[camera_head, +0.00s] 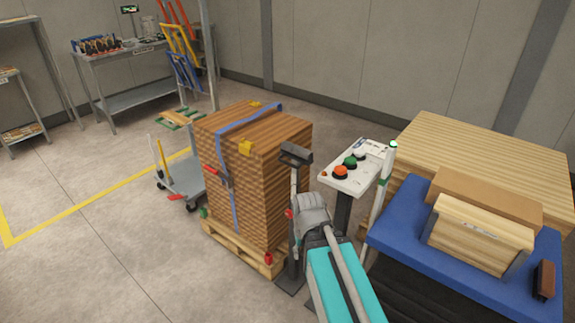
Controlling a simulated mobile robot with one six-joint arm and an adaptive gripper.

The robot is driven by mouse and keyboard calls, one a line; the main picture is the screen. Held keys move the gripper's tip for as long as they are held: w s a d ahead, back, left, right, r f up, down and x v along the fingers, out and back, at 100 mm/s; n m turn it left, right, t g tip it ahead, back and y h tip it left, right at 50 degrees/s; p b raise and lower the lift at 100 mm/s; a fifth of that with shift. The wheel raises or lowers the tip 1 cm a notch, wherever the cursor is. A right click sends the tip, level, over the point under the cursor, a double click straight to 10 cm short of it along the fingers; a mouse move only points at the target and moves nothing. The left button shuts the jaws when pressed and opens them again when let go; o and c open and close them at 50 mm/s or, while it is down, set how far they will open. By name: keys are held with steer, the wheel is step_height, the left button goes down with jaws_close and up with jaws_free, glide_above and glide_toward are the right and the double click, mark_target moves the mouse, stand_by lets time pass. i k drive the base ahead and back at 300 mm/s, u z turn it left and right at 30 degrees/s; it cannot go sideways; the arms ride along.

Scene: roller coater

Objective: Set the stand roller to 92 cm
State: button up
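The stand roller has a dark roller head (296,153) on top of an upright post (294,190), with a dark foot (290,281) on the floor. It stands just in front of the strapped wood stack. A small red knob (289,214) shows on the post's left side. The end of my arm, with a grey ribbed part (313,208), overlaps the post at the knob's height and reaches past its right side. My gripper's fingers are hidden or too small to make out, so I cannot tell whether they touch the stand. No height scale is readable.
A strapped wood stack on a pallet (235,240) stands close on the left. A control panel (355,167) with coloured buttons is close on the right, beside a pale pole (382,190). A blue table (400,235) holds wood pieces. Open floor lies at left.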

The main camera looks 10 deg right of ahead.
mark_target(300, 156)
steer(key=z, duration=0.05)
steer(key=k, duration=1.05)
steer(key=z, duration=0.4)
steer(key=i, duration=1.5)
steer(key=u, duration=0.1)
